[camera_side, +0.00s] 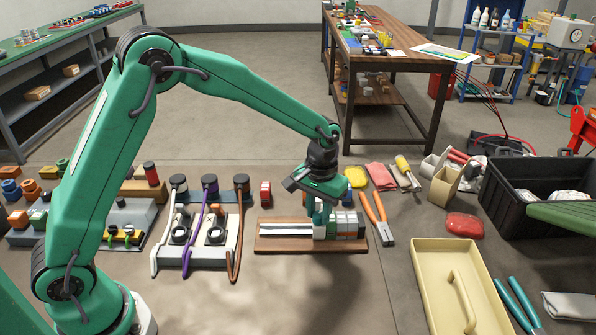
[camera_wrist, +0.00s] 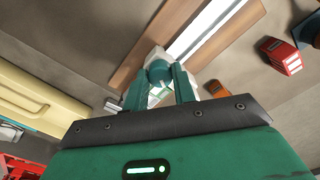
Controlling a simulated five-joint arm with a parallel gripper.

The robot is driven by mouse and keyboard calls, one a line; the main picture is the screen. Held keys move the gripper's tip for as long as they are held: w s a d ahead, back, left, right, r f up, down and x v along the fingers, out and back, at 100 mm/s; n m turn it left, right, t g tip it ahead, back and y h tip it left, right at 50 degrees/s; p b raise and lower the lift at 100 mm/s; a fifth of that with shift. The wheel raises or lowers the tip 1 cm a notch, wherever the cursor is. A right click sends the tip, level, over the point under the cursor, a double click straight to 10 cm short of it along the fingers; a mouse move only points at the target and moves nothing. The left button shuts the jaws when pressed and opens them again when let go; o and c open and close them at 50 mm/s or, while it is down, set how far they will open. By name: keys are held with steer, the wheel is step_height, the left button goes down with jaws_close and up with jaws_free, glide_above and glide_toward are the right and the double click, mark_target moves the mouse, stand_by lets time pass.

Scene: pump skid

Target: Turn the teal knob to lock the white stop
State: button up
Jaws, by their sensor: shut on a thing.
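The teal knob (camera_wrist: 158,71) shows in the wrist view between the two fingers of my gripper (camera_wrist: 161,82), which is shut on it. Pale white parts of the stop (camera_wrist: 154,55) show around the knob, partly hidden by my fingers. In the side view my gripper (camera_side: 321,212) points down over the right part of a silver rail (camera_side: 286,229) on a brown wooden board (camera_side: 270,246). The knob is mostly hidden there by my fingers. Grey-white blocks (camera_side: 346,224) sit on the board just right of my gripper.
Orange-handled pliers (camera_side: 377,218) lie close to the board's right end. A small red block (camera_side: 265,193) stands behind it. A rack with purple, white and brown cables (camera_side: 209,225) is to the left. A cream tray (camera_side: 427,290) lies at front right. Floor before the board is clear.

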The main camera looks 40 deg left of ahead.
mark_target(318, 215)
steer(key=m, duration=0.6)
steer(key=shift+d+r, duration=0.1)
steer(key=m, duration=0.6)
steer(key=shift+m, duration=0.3)
steer(key=o, duration=1)
steer(key=shift+r, duration=3.9)
